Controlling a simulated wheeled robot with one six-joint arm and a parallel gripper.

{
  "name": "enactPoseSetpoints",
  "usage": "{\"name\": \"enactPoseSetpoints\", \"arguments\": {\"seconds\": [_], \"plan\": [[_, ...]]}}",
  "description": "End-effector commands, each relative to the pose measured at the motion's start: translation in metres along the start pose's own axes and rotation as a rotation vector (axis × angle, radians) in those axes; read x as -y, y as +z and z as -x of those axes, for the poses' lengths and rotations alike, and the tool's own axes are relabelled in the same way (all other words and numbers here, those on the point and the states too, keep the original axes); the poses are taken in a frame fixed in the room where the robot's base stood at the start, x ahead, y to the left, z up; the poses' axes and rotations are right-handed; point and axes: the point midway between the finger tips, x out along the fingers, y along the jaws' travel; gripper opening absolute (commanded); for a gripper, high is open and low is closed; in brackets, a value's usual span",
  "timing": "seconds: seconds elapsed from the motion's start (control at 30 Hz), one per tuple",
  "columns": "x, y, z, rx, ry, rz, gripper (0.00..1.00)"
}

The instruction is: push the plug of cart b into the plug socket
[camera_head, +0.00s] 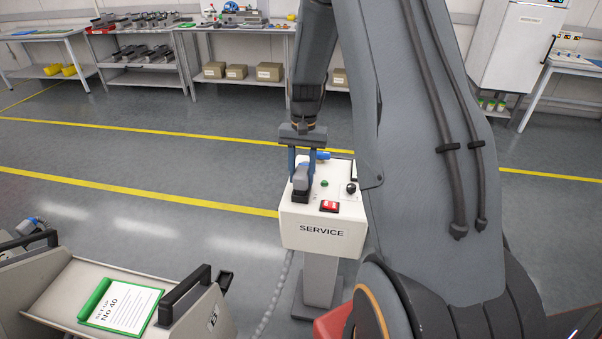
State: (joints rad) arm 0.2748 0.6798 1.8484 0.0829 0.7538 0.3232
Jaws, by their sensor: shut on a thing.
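My gripper (302,168) points down over the white service box (297,231) in the middle of the head view. Its two blue fingers are shut on a grey plug (301,179). The plug is right at the black socket (299,197) on the left of the box's top. I cannot tell whether it is seated or only resting there. Cart b (212,323), marked with a B, stands at the lower left with a black handle (184,294). The cable between the plug and the cart cannot be traced.
The box top also carries a red switch (329,207), a green button (324,183), a black knob (351,188) and a blue part (322,155). A grey hose (279,293) hangs left of the pedestal. My arm hides the right side. Open floor lies behind.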

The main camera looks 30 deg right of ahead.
Motion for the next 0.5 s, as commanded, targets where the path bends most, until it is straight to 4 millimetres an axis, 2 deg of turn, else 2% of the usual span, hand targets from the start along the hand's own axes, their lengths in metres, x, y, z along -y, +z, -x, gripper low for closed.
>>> {"name": "enactPoseSetpoints", "arguments": {"seconds": [0.5], "plan": [[0.0000, -0.0011, -0.0071, 0.000, 0.000, 0.000, 0.00]]}}
